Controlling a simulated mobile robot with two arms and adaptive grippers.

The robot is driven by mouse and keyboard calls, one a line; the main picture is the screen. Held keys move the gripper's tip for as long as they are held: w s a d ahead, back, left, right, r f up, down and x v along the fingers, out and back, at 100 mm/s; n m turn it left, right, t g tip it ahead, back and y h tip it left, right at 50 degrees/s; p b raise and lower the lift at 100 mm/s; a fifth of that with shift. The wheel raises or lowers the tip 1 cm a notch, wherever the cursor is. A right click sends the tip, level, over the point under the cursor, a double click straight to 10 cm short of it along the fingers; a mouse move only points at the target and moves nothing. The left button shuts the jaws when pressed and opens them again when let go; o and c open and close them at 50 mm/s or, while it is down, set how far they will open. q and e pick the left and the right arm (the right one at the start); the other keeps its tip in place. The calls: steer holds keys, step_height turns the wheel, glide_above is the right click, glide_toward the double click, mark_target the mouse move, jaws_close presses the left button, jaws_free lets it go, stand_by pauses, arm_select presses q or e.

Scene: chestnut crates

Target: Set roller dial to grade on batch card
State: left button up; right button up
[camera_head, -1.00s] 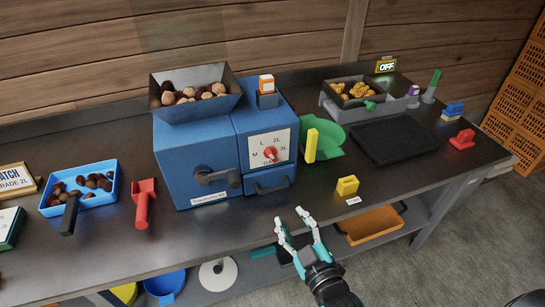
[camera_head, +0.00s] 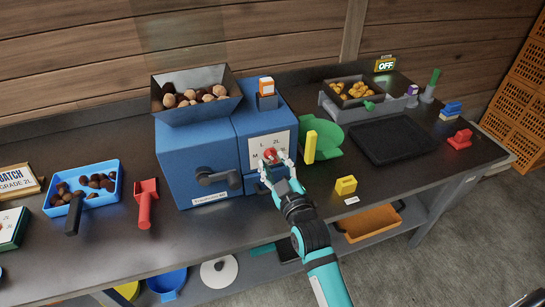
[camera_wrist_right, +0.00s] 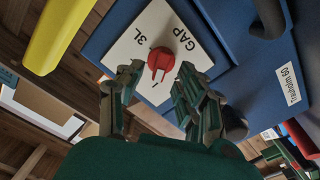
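The red roller dial (camera_head: 271,156) sits on a white plate (camera_head: 283,140) on the front of the blue machine (camera_head: 198,155). The plate bears L, 2L and M in the head view. The wrist view shows 3L and GAP beside the dial (camera_wrist_right: 161,58). Which mark the dial points to is hard to tell. The batch card (camera_head: 16,180) at the far left reads GRADE 2L. My right gripper (camera_head: 276,170) is at the dial's front. In the wrist view its fingers (camera_wrist_right: 159,88) are apart, with the dial just beyond and between their tips. My left gripper is not in view.
A crank (camera_head: 217,178) and a drawer (camera_head: 262,185) are on the machine's front. A yellow paddle (camera_head: 310,146) stands close right of the dial, by a green scoop (camera_head: 330,135). A yellow block (camera_head: 346,185) lies on the table. A chestnut hopper (camera_head: 170,114) tops the machine.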

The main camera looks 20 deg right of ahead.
steer(key=shift+w, duration=1.1)
jaws_close()
